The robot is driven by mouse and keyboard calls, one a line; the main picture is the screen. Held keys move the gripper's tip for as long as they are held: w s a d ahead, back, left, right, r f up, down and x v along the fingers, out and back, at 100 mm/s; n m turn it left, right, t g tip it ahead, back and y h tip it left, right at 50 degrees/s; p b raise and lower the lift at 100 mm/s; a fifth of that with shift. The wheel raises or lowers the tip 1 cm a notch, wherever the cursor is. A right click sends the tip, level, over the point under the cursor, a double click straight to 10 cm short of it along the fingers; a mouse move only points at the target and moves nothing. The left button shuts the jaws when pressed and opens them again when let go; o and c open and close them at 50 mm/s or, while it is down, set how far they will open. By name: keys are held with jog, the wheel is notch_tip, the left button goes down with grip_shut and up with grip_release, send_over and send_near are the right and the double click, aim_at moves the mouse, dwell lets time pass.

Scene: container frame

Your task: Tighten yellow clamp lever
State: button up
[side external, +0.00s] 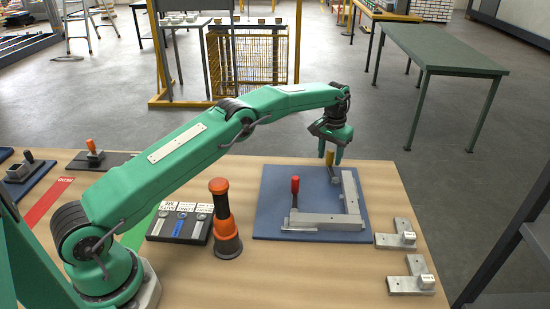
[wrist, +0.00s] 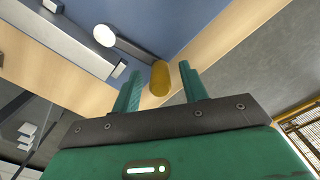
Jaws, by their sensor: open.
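The yellow clamp lever (side external: 330,157) stands upright at the back of the metal frame (side external: 351,193) on the blue mat (side external: 268,200). In the wrist view the yellow lever (wrist: 160,78) shows between my two green fingers, with gaps on both sides. My gripper (side external: 330,160) is open above and around the lever's top, pointing down; in the wrist view its fingertips (wrist: 160,69) are apart. I cannot tell how deep the lever sits between the fingers. The lever's base is partly hidden. A red-handled lever (side external: 295,185) stands upright on the left side of the frame.
Two metal brackets (side external: 395,234) lie right of the mat. An orange and black tool (side external: 224,220) stands left of it, beside a dark tray of labelled parts (side external: 180,223). The wooden tabletop (side external: 270,275) in front of the mat is clear.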

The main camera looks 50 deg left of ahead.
jog(key=shift+f, duration=0.4)
grip_shut()
